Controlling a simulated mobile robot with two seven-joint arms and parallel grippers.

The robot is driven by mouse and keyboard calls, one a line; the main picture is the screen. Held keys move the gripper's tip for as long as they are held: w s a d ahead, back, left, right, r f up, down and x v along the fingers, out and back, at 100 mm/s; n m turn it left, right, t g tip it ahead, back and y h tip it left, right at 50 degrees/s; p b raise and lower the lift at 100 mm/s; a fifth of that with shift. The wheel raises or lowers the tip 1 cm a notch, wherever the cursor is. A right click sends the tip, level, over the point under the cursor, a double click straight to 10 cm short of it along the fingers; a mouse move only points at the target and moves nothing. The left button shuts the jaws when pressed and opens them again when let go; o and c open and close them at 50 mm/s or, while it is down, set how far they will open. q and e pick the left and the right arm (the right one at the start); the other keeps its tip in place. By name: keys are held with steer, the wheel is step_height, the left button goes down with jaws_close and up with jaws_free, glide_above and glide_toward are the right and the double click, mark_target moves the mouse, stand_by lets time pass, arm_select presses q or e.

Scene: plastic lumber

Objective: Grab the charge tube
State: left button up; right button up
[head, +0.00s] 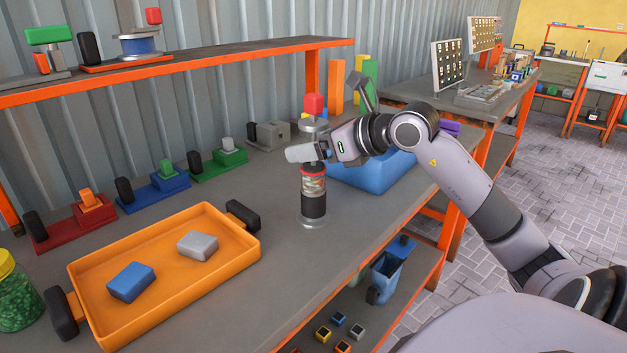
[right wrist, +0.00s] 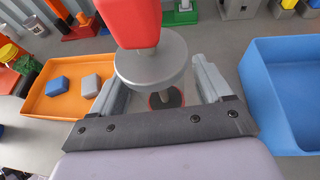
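The charge tube (head: 313,205) stands upright on the grey workbench. It has a red knob on top, a silver disc, a clear middle with a red ring, and a dark lower part. My right gripper (head: 303,153) is level with its upper part, below the silver disc. In the right wrist view the tube's red knob and disc (right wrist: 152,68) sit between my two spread fingers. Gaps show on both sides, so the gripper looks open around the tube. The tube's lower part is mostly hidden there. My left gripper is not in view.
An orange tray (head: 215,273) with a blue and a grey block lies left of the tube. A blue bin (head: 365,178) stands close behind and right of it. Coloured fixtures (head: 170,185) line the wall, under a raised shelf (head: 215,60). A green jar (head: 18,300) is at far left.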

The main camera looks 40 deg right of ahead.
jaws_close()
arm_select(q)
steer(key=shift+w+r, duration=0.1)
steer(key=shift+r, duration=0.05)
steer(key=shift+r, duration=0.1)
arm_select(e)
steer(key=shift+r, duration=0.2)
